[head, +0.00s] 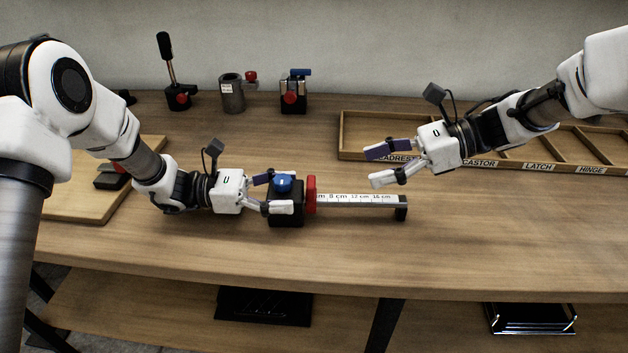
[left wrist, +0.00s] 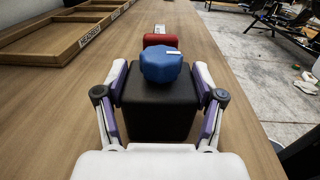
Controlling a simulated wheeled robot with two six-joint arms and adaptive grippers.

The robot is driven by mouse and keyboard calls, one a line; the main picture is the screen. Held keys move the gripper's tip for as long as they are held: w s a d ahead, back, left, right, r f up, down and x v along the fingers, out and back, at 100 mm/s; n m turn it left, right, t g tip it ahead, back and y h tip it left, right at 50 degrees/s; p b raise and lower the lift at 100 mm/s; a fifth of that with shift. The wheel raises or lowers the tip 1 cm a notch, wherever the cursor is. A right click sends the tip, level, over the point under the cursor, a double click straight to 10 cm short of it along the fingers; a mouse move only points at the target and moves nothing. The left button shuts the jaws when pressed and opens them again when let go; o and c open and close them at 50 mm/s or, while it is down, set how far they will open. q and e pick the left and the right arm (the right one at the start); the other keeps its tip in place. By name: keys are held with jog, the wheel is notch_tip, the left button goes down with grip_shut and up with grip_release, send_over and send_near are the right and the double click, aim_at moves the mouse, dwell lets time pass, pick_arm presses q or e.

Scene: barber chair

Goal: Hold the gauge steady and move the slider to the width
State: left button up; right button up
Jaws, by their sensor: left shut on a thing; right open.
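The gauge lies on the wooden table, with a black block (head: 287,214) at its left end and a blue knob (head: 283,184) on top. A red slider (head: 310,195) stands close to the block's right side on the silver rail with a printed cm scale (head: 357,198). A black foot (head: 402,209) ends the rail. My left gripper (head: 281,193) is shut on the black block; its fingers flank the block (left wrist: 160,105) in the left wrist view, with the blue knob (left wrist: 161,65) and red slider (left wrist: 160,40) beyond. My right gripper (head: 382,166) is open and empty, above and behind the rail's right part.
A labelled wooden tray (head: 356,147) with compartments lies at the back right. A lever device (head: 177,97), a grey cylinder (head: 232,95) and a clamp-like block (head: 293,98) stand at the back. A wooden board (head: 85,198) lies at left. The table's front right is clear.

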aim_at(314, 181)
jog(key=shift+w+a, duration=0.2)
jog(key=x, duration=1.1)
jog(key=shift+a+f, duration=0.15)
jog(key=shift+a, duration=0.05)
grip_shut()
